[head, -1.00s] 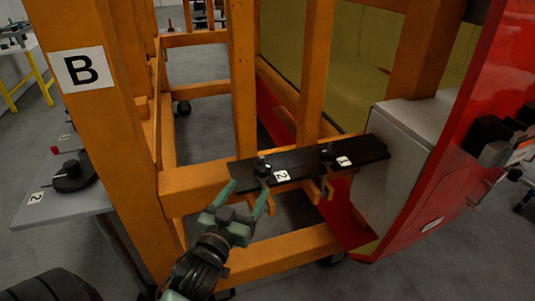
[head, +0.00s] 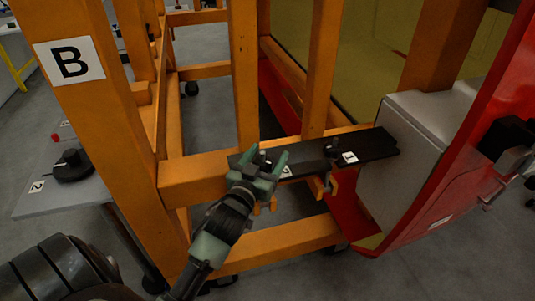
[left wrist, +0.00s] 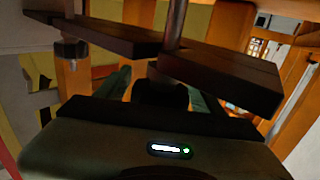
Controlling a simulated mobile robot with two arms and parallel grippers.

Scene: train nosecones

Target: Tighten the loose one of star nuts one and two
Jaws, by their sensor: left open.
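A black plate (head: 375,146) lies across the orange frame's rail. Star nut one (head: 332,149), dark and knobbed, stands on it beside the label 1 (head: 349,157). Star nut two is largely hidden behind my left gripper (head: 266,156) in the head view, near the partly covered label 2 (head: 287,171). My left gripper is open at the plate's left end. In the left wrist view, a dark knob (left wrist: 160,94) on a post sits between the open green fingers; contact cannot be told. Another nut (left wrist: 72,48) shows at upper left there. My right gripper is not in view.
A grey box (head: 412,125) and red nosecone shell (head: 455,175) stand to the right. A grey table (head: 80,200) with a black knob (head: 70,168) is at the left.

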